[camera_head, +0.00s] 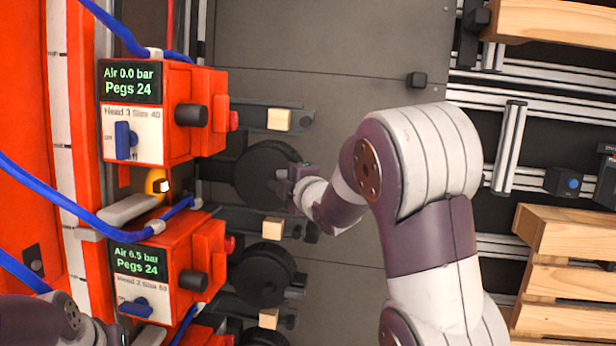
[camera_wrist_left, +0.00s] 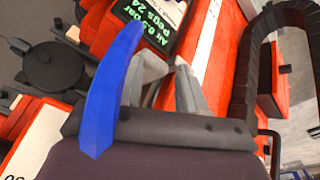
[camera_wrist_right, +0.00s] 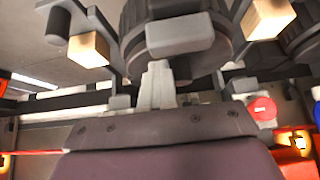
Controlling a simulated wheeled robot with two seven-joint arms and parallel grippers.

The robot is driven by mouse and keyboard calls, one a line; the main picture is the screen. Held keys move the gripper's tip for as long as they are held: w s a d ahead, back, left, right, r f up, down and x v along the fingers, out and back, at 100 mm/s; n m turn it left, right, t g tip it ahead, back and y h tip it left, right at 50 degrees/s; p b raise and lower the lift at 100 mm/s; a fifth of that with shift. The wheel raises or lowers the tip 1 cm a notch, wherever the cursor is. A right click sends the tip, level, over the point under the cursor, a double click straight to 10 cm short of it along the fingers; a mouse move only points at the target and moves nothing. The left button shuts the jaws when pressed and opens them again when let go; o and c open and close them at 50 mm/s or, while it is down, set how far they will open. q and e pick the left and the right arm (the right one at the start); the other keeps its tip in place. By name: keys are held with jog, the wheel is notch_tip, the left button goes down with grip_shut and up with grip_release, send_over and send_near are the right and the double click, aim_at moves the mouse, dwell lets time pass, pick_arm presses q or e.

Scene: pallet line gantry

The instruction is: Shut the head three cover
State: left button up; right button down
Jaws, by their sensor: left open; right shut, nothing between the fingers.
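The head three unit (camera_head: 150,112) is a red box at upper left in the head view, reading "Air 0.0 bar, Pegs 24", with a blue switch (camera_head: 124,140). A round black part (camera_head: 262,165), seemingly its cover, lies to its lower right. My right gripper (camera_head: 286,182) is shut and empty at this part's right edge. In the right wrist view its fingertips (camera_wrist_right: 158,82) are just below a grey block (camera_wrist_right: 180,37) on the drum; I cannot tell whether they touch. My left gripper (camera_wrist_left: 163,85) is open and empty, partly behind a blue hose (camera_wrist_left: 112,90).
The head two unit (camera_head: 150,265) reads "Air 6.5 bar, Pegs 24", with another black drum (camera_head: 262,275) beside it. Blue hoses (camera_head: 75,210) cross the left side. Wooden pallets (camera_head: 570,260) stand at right. The grey panel (camera_head: 330,45) above my right arm is mostly clear.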

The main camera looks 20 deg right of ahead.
pick_arm(q)
jog(key=shift+f, duration=0.15)
pick_arm(e)
jog(key=shift+d+f, duration=0.1)
jog(key=shift+f, duration=0.05)
pick_arm(q)
jog(key=shift+r, duration=0.25)
jog(key=shift+r+p, duration=0.35)
jog(key=shift+p, duration=0.2)
pick_arm(e)
jog(key=s+a+r, duration=0.4)
jog(key=s+a, duration=0.1)
jog(key=s, duration=0.2)
jog(key=shift+r, duration=0.35)
